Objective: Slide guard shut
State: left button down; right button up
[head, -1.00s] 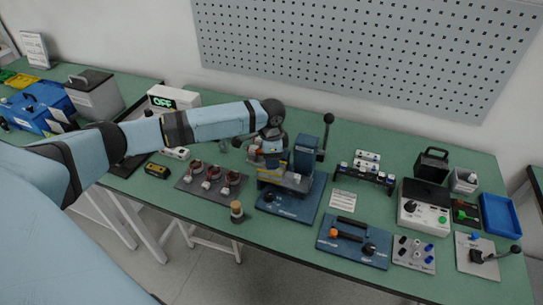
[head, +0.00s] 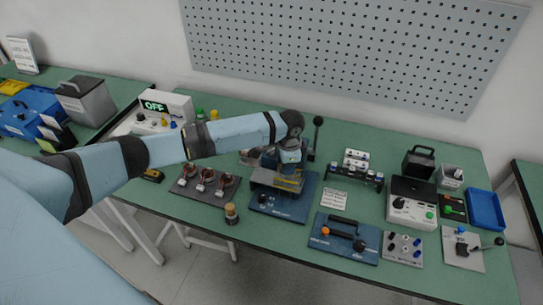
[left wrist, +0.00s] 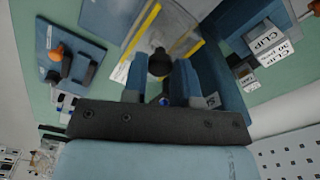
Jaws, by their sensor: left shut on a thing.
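The test fixture (head: 282,207) is a dark blue base with a raised grey and blue body on the bench. Its guard (head: 288,186) has yellow edging; in the left wrist view the guard (left wrist: 178,28) is a clear panel between yellow strips. My left gripper (head: 289,160) is over the fixture, in front of its upright part. In the left wrist view my left gripper (left wrist: 160,78) has its fingers shut around the guard's black knob (left wrist: 158,62). The arm hides much of the guard in the head view. My right gripper is not in view.
A grey mat with copper-wound stators (head: 204,183) and a small wooden-topped post (head: 231,212) are left of the fixture. A black lever (head: 317,124) rises behind it. A rack (head: 355,174) and a blue plate with a black handle (head: 343,240) are to the right.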

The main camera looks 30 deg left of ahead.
pick_arm(q)
jog(key=shift+w+d, duration=0.1)
jog(key=shift+d, duration=0.35)
jog(key=c, duration=0.9)
grip_release()
jog(key=shift+d, duration=0.15)
jog(key=shift+r, duration=0.1)
jog(key=shift+r, duration=0.3)
notch_tip(320, 180, up, 13)
jog(key=b, duration=0.1)
